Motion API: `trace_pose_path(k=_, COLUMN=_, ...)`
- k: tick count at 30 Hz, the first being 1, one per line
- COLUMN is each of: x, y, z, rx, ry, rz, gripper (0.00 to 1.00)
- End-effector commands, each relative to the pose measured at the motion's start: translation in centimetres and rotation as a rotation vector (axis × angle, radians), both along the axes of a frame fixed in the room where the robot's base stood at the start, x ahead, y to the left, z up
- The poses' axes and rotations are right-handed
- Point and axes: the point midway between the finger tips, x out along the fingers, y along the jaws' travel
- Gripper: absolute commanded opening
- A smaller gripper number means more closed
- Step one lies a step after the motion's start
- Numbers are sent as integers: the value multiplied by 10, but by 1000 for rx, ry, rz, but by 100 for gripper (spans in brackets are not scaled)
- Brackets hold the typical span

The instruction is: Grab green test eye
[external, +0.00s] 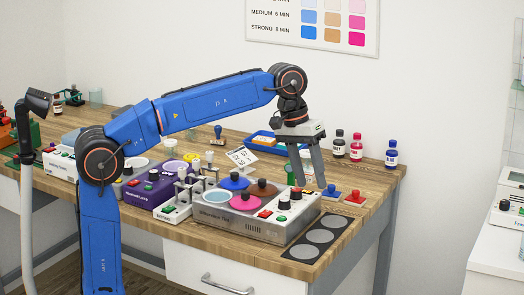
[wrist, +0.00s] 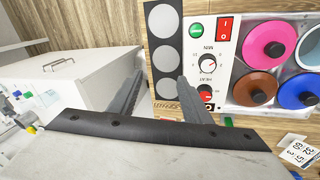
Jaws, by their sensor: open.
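My gripper (external: 311,184) is open and points down above the right end of the bench, close to the grey tester's right edge. In the wrist view my gripper (wrist: 160,77) has its two dark fingers well apart, with nothing between them but the black strip with grey discs below. I cannot make out a green test eye for certain. A small green patch (wrist: 228,121) shows beside the right finger in the wrist view, too small to identify. In the external view a green item (external: 291,173) is partly hidden behind a finger.
A blue knobbed block (external: 333,191) and a red one (external: 354,197) stand right of my gripper. The grey tester (external: 246,231) carries coloured discs, knobs and switches. The black strip (external: 296,252) lies at the bench's front right. Several bottles (external: 356,148) stand behind.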

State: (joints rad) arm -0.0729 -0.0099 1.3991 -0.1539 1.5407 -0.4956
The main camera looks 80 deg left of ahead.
Motion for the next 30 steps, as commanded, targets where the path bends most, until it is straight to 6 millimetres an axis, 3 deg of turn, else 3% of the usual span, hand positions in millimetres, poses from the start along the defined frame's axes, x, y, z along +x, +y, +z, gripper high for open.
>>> trace_pose_path(k=1, x=13, y=26, z=8, rx=13, ry=19, rz=34, gripper=44)
trace_pose_path(k=6, x=35, y=106, z=30, rx=53, ry=93, rz=134, gripper=44)
trace_pose_path(k=12, x=41, y=195, z=49, rx=85, ry=177, rz=255, gripper=44)
trace_pose_path(k=15, x=39, y=227, z=54, rx=93, ry=210, rz=301, gripper=44)
trace_pose_path(k=21, x=34, y=256, z=58, rx=99, ry=241, rz=344, gripper=44)
trace_pose_path(k=30, x=32, y=257, z=28, rx=99, ry=246, rz=346, gripper=44)
